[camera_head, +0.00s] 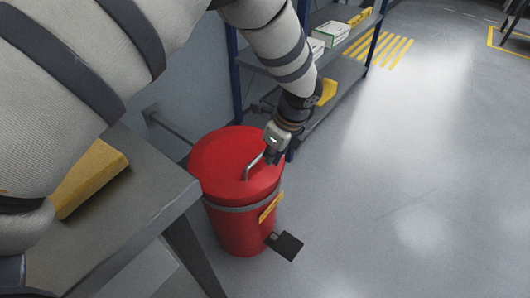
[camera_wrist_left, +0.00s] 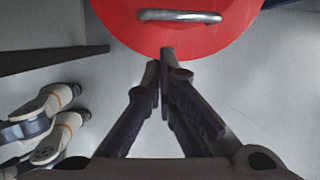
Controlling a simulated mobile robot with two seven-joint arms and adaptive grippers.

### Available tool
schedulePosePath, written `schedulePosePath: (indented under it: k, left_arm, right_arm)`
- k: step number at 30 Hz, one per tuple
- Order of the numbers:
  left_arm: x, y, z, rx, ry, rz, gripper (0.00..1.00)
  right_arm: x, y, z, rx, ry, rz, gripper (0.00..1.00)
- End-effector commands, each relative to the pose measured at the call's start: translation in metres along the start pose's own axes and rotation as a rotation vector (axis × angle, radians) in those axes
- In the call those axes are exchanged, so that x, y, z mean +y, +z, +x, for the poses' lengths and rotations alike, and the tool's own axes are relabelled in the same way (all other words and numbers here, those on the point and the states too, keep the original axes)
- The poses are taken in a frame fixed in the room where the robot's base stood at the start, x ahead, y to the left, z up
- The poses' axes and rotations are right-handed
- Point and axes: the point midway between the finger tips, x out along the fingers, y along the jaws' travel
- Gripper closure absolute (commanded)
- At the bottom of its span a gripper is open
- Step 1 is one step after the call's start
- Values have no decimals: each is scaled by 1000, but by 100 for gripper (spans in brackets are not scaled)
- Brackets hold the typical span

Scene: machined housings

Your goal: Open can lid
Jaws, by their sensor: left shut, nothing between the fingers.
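A red can (camera_head: 234,222) stands on the floor, with its red lid (camera_head: 222,160) lying closed on top. The lid has a metal handle (camera_head: 253,167), and a black pedal (camera_head: 288,245) sticks out at the can's base. My left gripper (camera_head: 272,158) is at the lid's rim, right beside the handle. In the left wrist view the left gripper (camera_wrist_left: 162,62) is shut and empty, its tips at the lid's edge (camera_wrist_left: 165,40), apart from the handle (camera_wrist_left: 180,16). Whether the tips touch the lid cannot be told. My right gripper is not in view.
A grey table (camera_head: 130,215) with a yellow block (camera_head: 92,178) stands at the left, close to the can. A blue-framed shelf (camera_head: 330,75) with boxes stands behind the can. The floor at the right is clear.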

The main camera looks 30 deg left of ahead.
Motion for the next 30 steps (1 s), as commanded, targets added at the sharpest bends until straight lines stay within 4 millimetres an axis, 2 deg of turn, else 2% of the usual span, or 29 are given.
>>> schedulePosePath:
  k: [2, 5, 12, 18, 23, 30]
  left_arm:
    - [-9, 6, -7, -24, -11, 26, 100]
    - [-11, 9, -2, -32, -12, 33, 100]
    - [-10, 10, 48, -30, -8, 31, 100]
    - [-11, 10, 79, -29, -10, 30, 100]
    - [-11, 11, 89, -28, -12, 28, 100]
    - [-11, 11, 90, -28, -12, 28, 100]
  right_arm:
    - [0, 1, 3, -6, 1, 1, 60]
    - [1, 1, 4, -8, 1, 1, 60]
    - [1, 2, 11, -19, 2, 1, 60]
    - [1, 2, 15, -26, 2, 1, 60]
    - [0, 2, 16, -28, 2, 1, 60]
    - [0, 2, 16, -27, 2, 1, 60]
